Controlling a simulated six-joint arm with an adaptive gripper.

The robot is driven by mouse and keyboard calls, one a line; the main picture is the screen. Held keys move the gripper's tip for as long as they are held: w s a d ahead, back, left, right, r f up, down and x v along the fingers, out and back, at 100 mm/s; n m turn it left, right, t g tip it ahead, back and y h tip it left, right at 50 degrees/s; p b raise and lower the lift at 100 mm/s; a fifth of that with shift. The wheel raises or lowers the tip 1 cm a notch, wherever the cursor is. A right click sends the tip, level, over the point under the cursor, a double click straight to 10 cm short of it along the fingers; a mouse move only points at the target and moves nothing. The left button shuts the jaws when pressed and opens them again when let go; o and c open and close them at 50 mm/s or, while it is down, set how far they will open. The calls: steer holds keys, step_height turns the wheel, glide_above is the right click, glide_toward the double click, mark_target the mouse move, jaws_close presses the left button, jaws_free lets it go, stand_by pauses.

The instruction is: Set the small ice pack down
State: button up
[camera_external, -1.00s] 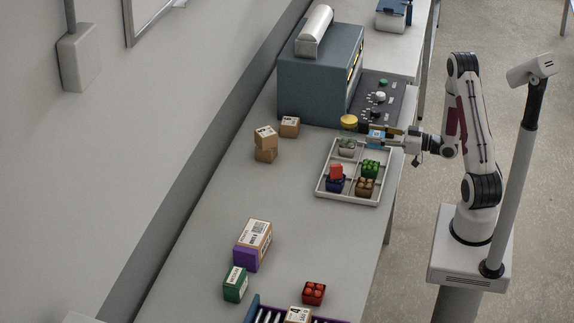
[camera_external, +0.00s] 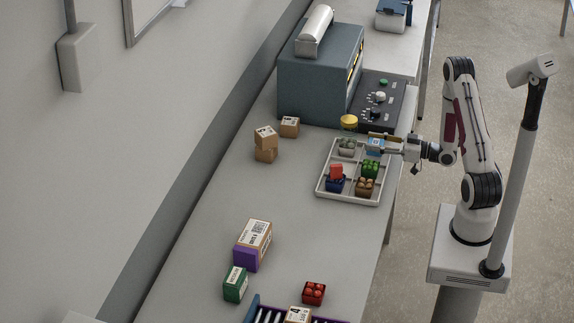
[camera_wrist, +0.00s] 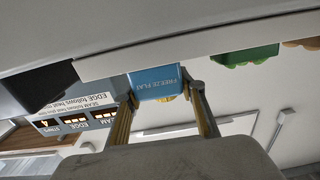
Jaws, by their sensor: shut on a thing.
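The small ice pack (camera_external: 375,147) is light blue. In the wrist view it (camera_wrist: 155,83) shows a "FREEZE FLAT" label between my two fingers. My gripper (camera_external: 377,140) is shut on it, at the back right compartment of the white divided tray (camera_external: 348,203). I cannot tell whether the pack touches the tray floor. The gripper fingers also show in the wrist view (camera_wrist: 163,92), one on each side of the pack.
The tray holds grey produce (camera_external: 347,144), a green item (camera_external: 370,167), a brown item (camera_external: 365,188) and a red piece (camera_external: 336,171) over a blue one. Cardboard boxes (camera_external: 265,145) sit left.

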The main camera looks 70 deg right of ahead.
steer(key=shift+f, duration=1)
steer(key=shift+f, duration=0.2)
steer(key=o, duration=1.2)
steer(key=shift+s+d+f, duration=0.1)
steer(key=shift+s, duration=1.85)
steer(key=shift+s+f, duration=0.1)
steer(key=shift+s, duration=1.85)
steer(key=c, duration=0.4)
